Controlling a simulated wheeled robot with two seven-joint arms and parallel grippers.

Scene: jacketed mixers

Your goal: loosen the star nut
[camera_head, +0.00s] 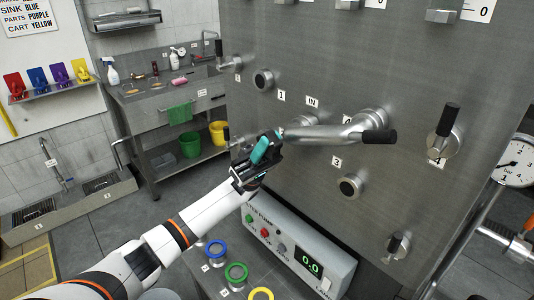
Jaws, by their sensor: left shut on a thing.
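My left gripper (264,152) reaches in from the lower left to the grey panel (310,60). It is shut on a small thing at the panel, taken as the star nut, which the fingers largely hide. A teal piece shows at the fingers, and I cannot tell whether it belongs to the gripper. My right gripper is not in view.
Round silver fittings sit at label 1 (263,80) and label 3 (350,186). A black-handled lever (447,121) is at label 4. Below stands a control box (300,245) reading 0.0, with coloured rings in front. A pressure gauge (515,160) is at right, a sink bench (165,105) behind.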

